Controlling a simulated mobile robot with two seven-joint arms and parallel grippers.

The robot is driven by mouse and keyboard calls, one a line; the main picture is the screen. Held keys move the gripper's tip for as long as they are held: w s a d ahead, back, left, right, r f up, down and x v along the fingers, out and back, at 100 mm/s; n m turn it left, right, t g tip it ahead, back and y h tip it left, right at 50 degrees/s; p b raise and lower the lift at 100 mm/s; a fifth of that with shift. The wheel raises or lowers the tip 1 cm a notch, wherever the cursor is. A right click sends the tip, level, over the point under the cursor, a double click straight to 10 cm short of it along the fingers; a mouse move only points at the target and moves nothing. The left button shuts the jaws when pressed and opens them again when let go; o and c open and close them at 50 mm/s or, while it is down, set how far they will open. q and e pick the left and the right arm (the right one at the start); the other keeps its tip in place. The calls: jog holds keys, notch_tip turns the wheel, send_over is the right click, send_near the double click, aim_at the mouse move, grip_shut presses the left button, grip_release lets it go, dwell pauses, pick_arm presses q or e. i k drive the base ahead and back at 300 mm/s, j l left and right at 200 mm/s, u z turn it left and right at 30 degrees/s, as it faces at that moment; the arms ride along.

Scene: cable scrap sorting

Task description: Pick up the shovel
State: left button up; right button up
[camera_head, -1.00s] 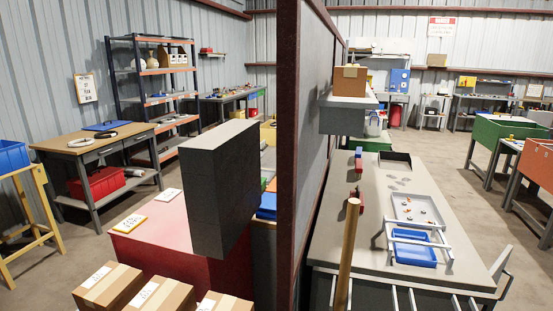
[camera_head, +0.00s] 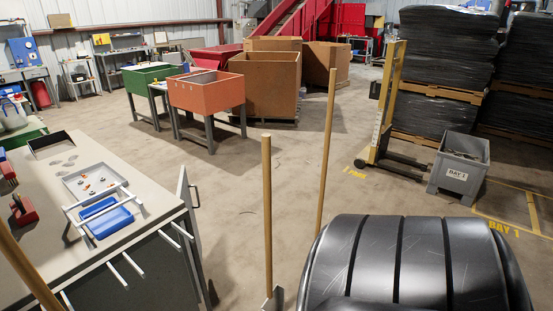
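No shovel can be made out whole. A wooden pole (camera_head: 266,210) stands upright in the lower middle of the head view, with a grey piece at its bottom edge that is cut off by the frame. A longer, slightly tilted wooden pole (camera_head: 327,150) stands just right of it, its lower end by the black ribbed object. A third wooden pole (camera_head: 25,262) crosses the lower left corner. I cannot tell which of these is the shovel's handle. Neither of my grippers is in view.
A black ribbed object (camera_head: 425,262) fills the lower right. A grey workbench (camera_head: 160,212) with a blue tray (camera_head: 108,218) stands at left. An orange bin (camera_head: 206,92), cardboard boxes (camera_head: 262,85), a yellow stacker (camera_head: 388,100) and a grey crate (camera_head: 459,168) stand farther back. The middle floor is clear.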

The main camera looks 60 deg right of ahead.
aim_at(275, 302)
jog(key=z, duration=2.05)
